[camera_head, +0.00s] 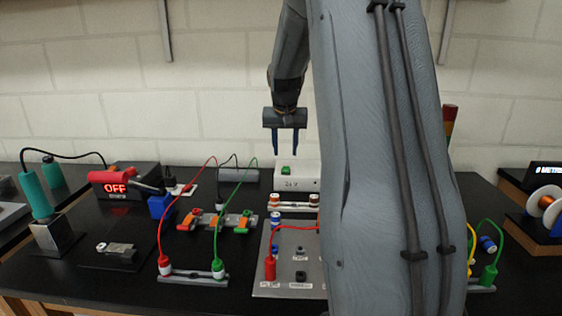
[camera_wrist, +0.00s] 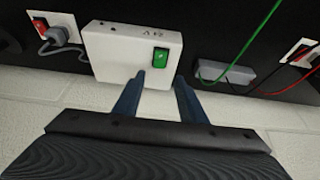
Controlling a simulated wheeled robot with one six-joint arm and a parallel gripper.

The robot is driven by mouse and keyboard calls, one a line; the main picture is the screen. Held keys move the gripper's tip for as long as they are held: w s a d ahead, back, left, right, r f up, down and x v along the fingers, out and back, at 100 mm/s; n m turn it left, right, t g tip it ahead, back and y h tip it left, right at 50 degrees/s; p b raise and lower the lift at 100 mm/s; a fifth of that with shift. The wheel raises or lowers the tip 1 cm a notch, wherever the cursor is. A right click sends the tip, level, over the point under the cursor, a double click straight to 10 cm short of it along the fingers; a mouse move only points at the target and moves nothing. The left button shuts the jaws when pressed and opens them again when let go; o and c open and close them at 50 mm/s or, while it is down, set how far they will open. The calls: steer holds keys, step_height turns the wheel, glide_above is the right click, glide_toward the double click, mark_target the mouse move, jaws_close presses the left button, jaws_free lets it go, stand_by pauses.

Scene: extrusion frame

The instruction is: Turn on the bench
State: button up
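A white box marked "24 V" (camera_head: 308,184) stands at the back of the black bench (camera_head: 120,262), partly hidden by my arm. Its green rocker switch (camera_head: 287,170) is on its upper face. In the wrist view the box (camera_wrist: 110,58) and the switch (camera_wrist: 160,57) show in full, upside down. My gripper (camera_head: 286,151) is above and behind the switch, pointing down. In the wrist view my gripper (camera_wrist: 160,78) has its fingers apart with nothing between them; the tips appear close to the switch, but contact cannot be told.
A station reading "OFF" (camera_head: 116,187), a soldering iron (camera_head: 36,195) and cabled terminal blocks (camera_head: 193,276) stand left. A panel (camera_head: 290,270) lies in front of the box. A brick wall (camera_head: 100,60) is behind.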

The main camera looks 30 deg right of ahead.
mark_target(286, 167)
steer(key=p+x, duration=0.1)
steer(key=x, duration=0.5)
steer(key=shift+d+f, duration=0.1)
steer(key=shift+f, duration=0.2)
jaws_close()
steer(key=g+y+p, duration=0.1)
steer(key=p, duration=0.1)
steer(key=shift+w+d+r+p, duration=0.15)
steer(key=shift+w+p, duration=0.05)
steer(key=shift+p, duration=0.1)
steer(key=shift+w+d+g+y+p, duration=0.2)
steer(key=shift+g+y+p, duration=0.25)
steer(key=shift+g, duration=0.35)
jaws_free()
